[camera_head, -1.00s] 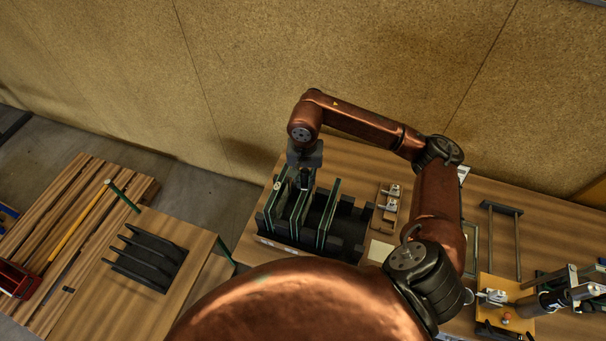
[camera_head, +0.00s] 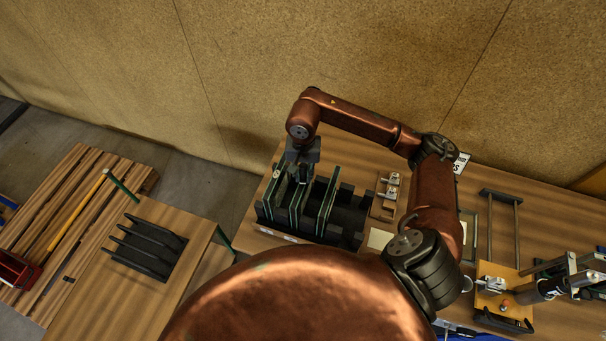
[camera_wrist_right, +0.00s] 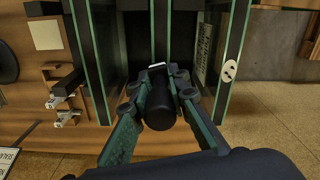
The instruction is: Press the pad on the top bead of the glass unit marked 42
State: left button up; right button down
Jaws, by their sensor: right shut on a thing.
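Several green-edged glass units stand upright in a black slotted rack (camera_head: 350,222) on the bench. A left unit (camera_head: 270,193) carries a small pale round mark near its top. The middle unit (camera_head: 296,212) is partly behind my right gripper (camera_head: 303,175); another unit (camera_head: 328,205) stands to its right. In the right wrist view my right gripper (camera_wrist_right: 160,85) is shut on a black cylindrical piece (camera_wrist_right: 159,112), in line with the middle unit's edge. A unit at right there has a pale two-hole oval (camera_wrist_right: 230,70) and a printed label. I cannot read a 42. My left gripper is not in view.
An empty black slotted rack (camera_head: 145,250) sits on a lower table at left, near stacked timber. A wooden block with metal clamps (camera_head: 388,195) stands right of the glass rack. A frame and a yellow fixture (camera_head: 500,290) lie farther right.

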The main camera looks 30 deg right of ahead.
aim_at(303, 165)
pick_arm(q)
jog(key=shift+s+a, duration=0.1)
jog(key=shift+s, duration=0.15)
pick_arm(e)
jog(key=shift+w, duration=0.1)
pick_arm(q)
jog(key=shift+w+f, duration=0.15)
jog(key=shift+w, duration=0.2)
pick_arm(e)
jog(key=shift+f, duration=0.1)
pick_arm(q)
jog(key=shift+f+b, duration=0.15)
jog(key=shift+b, duration=0.15)
pick_arm(e)
jog(key=shift+f, duration=0.15)
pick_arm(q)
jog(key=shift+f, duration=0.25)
pick_arm(e)
jog(key=shift+f, duration=0.25)
pick_arm(q)
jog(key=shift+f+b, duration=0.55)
jog(key=shift+b, duration=0.2)
pick_arm(e)
jog(key=shift+f, duration=0.15)
dwell(1.2)
jog(key=shift+r+p, duration=0.9)
jog(key=shift+r, duration=2.75)
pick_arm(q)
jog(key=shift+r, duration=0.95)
